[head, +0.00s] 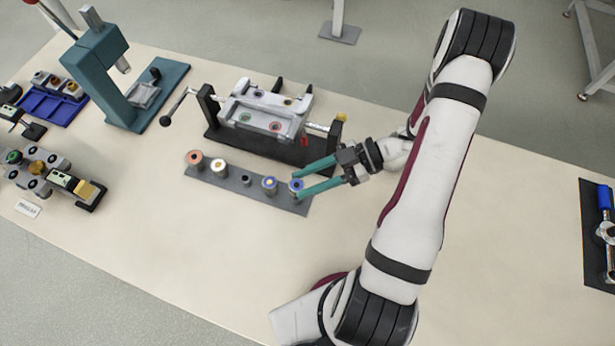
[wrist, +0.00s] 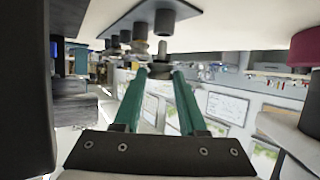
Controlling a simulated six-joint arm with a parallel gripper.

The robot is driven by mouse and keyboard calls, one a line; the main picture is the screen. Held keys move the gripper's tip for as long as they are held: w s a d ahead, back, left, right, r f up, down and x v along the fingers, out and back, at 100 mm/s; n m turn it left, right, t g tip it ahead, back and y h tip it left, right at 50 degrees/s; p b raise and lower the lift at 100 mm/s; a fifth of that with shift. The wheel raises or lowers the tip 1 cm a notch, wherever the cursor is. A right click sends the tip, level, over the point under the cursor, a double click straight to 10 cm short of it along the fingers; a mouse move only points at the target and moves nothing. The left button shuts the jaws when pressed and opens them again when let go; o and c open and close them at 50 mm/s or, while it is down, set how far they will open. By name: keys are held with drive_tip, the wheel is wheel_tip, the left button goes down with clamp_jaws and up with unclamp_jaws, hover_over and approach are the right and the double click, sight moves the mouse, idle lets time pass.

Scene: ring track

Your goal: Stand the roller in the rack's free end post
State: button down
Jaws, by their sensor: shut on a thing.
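The roller (head: 296,185), with a blue ring on top and a pale body, is between my green fingertips over the right end of the rack. In the wrist view, which looks upside down, a dark round part of it (wrist: 159,72) shows between the fingertips. My gripper (head: 299,183) is shut on the roller; its fingers also show in the wrist view (wrist: 159,76). The grey rack (head: 232,186) lies flat on the table. A slim end post (wrist: 162,48) lines up closely with the roller in the wrist view. I cannot tell whether they touch.
Other rack posts carry an orange-topped roller (head: 195,159), a pale roller (head: 219,168) and a blue-topped roller (head: 269,186). A fixture on a black base (head: 230,142) stands just behind the rack. A teal press (head: 128,92) is at the back left. The front table is clear.

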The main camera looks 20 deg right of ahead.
drive_tip(key=shift+f, duration=1.45)
drive_tip(key=shift+c, duration=1.9)
unclamp_jaws()
drive_tip(key=s+d+r, duration=0.7)
drive_tip(key=d+r, duration=0.2)
drive_tip(key=r, duration=0.2)
drive_tip(key=shift+s, duration=0.3)
